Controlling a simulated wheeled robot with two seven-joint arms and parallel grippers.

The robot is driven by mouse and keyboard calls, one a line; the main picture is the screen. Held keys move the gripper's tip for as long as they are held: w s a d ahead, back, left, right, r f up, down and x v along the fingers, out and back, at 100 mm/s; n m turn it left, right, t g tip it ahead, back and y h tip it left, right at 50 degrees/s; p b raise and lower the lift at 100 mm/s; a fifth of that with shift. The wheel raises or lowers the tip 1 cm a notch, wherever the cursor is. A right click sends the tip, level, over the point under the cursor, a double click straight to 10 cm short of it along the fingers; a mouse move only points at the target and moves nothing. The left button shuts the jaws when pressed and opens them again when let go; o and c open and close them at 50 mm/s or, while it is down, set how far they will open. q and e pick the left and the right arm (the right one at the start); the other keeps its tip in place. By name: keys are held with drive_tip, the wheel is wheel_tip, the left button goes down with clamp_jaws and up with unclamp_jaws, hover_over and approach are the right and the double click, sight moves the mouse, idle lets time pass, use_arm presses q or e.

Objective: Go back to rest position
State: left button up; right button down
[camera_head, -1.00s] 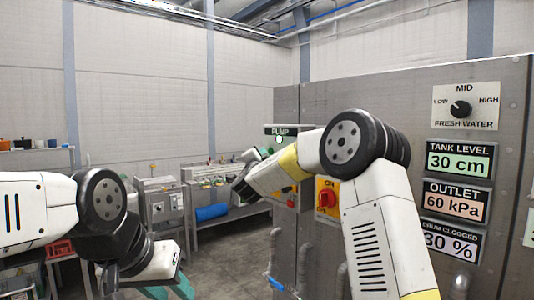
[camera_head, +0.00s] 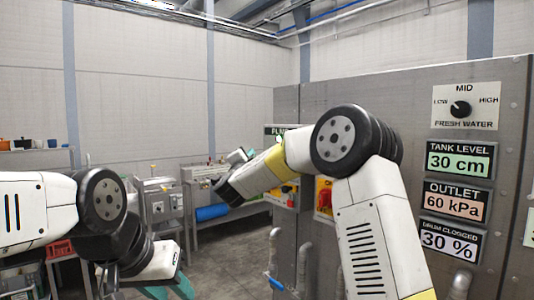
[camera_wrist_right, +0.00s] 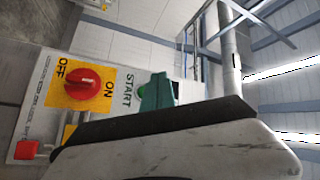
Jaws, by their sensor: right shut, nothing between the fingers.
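My right arm reaches across the front of the grey metal cabinet (camera_head: 420,90).
The cabinet has a fresh water dial (camera_head: 460,108) and readouts of 30 cm, 60 kPa and 30 %. Pipes with a blue handle (camera_head: 275,283) stand low before it. Metal benches and a blue roll (camera_head: 211,212) are behind. Grey floor (camera_head: 225,255) lies open between.

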drive_tip(key=shift+r, duration=0.1)
drive_tip(key=s+d+r+n+g+y, duration=0.1)
drive_tip(key=s+r+n+g+y, duration=0.15)
drive_tip(key=s+n+y, duration=0.75)
drive_tip(key=s+d+f+n+g+h, duration=0.1)
drive_tip(key=s+d+f+g, duration=0.2)
drive_tip(key=s+f, duration=0.3)
drive_tip(key=s+d+f+n+g+h, duration=0.1)
drive_tip(key=s+d+f+g, duration=0.3)
drive_tip(key=s, duration=1.3)
drive_tip(key=s+d+f+n+g+h, duration=0.2)
drive_tip(key=s+d+f+g, duration=0.2)
drive_tip(key=s+d+f, duration=0.3)
drive_tip(key=s+f, duration=0.3)
drive_tip(key=s, duration=0.2)
drive_tip(key=shift+s+d+f, duration=0.15)
drive_tip(key=shift+d+f, duration=0.05)
drive_tip(key=shift+g, duration=0.25)
